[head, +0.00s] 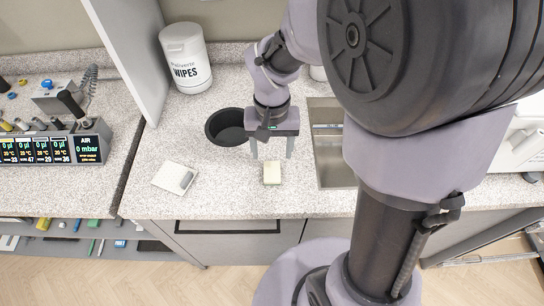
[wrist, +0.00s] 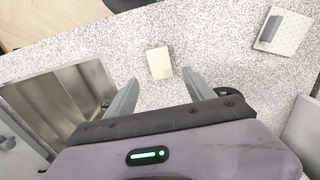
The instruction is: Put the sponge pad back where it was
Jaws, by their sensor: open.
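The sponge pad (head: 272,173) is a small cream block lying on the speckled counter, left of the sink. It also shows in the wrist view (wrist: 159,63), just beyond the fingertips. My gripper (head: 271,156) is open and empty, pointing down, with its two fingers apart. In the wrist view the fingers (wrist: 160,83) stand to either side of the pad's near end. I cannot tell how high the fingertips are above the counter.
A round dark bin opening (head: 228,126) is left of my gripper and the sink (head: 330,145) right of it. A white tile-like item (head: 174,178) lies on the counter to the left. A wipes tub (head: 186,58) stands behind. Counter around the pad is clear.

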